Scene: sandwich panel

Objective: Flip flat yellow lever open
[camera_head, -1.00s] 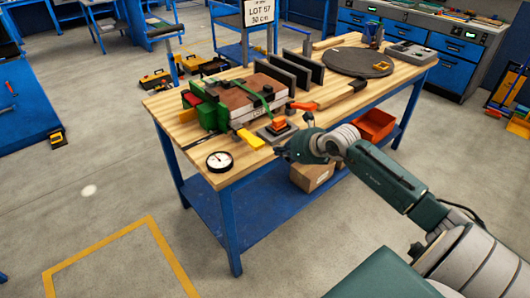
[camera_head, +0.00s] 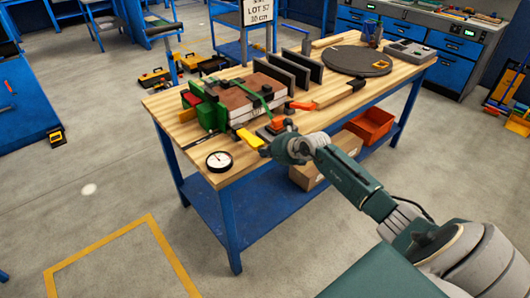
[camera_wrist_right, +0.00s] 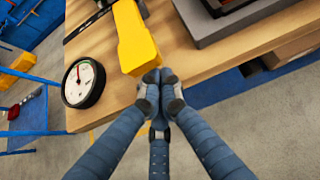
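The flat yellow lever (camera_head: 248,138) sticks out at the front edge of the wooden bench, beside the clamped panel (camera_head: 247,100). In the right wrist view the lever (camera_wrist_right: 136,42) lies at the top centre, its broad end towards me. My right gripper (camera_head: 266,152) is at the bench's front edge, just right of the lever's near end. In the right wrist view the gripper's fingertips (camera_wrist_right: 160,78) are closed together with nothing seen between them. They are at the lever's end; I cannot tell whether they touch it. My left gripper is not in view.
A round dial gauge (camera_head: 219,161) lies left of the lever. An orange-topped block (camera_head: 275,127) on a grey plate (camera_wrist_right: 215,22) stands right of it. Dark upright plates (camera_head: 290,70) and a round dark disc (camera_head: 357,61) are further back. An orange bin (camera_head: 370,124) sits below the bench.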

